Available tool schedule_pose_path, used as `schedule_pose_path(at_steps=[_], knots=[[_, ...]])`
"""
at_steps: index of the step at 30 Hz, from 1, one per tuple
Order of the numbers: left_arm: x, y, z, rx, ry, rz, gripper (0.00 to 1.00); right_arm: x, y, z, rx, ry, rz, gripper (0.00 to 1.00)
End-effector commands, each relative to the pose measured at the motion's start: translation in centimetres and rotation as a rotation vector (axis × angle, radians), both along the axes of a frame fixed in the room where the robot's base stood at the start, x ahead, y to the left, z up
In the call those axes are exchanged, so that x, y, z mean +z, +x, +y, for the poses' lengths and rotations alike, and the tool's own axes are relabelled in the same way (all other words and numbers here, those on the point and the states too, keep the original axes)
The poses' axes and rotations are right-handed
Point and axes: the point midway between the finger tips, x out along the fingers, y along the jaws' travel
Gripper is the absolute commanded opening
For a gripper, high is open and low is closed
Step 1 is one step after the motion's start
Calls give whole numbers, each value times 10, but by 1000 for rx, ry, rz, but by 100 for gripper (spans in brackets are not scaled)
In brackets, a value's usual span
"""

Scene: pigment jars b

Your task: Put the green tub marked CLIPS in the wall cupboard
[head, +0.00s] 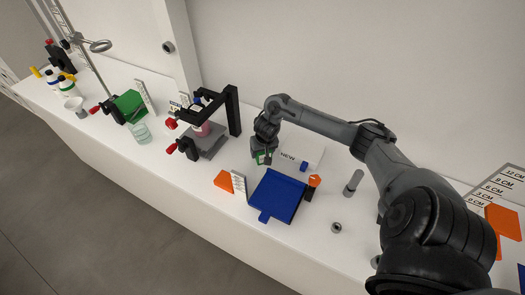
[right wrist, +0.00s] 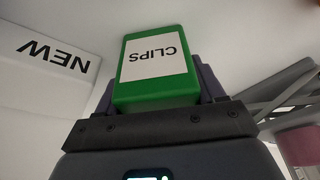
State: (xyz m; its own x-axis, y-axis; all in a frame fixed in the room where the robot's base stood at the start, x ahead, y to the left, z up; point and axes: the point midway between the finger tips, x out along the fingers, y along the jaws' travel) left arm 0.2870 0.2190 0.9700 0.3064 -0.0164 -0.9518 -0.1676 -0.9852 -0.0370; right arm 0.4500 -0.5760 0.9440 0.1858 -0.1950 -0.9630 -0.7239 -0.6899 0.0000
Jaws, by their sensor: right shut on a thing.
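My right gripper (head: 263,150) is shut on the green tub marked CLIPS (right wrist: 160,72), which fills the middle of the right wrist view between the two fingers. Its white label reads upside down there. My left gripper is not in view.
A white thing marked NEW (head: 302,155) is just right of the gripper; it also shows in the right wrist view (right wrist: 45,68). A black stand (head: 233,108) is close on the left. A blue tray (head: 277,195) lies in front. A glass beaker (head: 141,133) stands farther left.

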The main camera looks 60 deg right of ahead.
Motion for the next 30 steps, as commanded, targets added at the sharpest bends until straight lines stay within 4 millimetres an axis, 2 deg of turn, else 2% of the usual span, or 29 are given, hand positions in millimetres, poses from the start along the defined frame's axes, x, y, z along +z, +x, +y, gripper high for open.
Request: schedule_pose_path(at_steps=[1,5,16,23,27,30], knots=[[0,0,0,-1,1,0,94,0,0,0,0,0,1,73],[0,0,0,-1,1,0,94,0,0,0,0,1,1,93],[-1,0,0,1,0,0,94,2,0,0,1,-1,0,94],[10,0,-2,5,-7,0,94,31,-5,5,3,-2,-1,94],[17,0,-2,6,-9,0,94,56,-10,10,4,-4,-1,94],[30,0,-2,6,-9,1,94,77,-13,13,4,-6,0,94]])
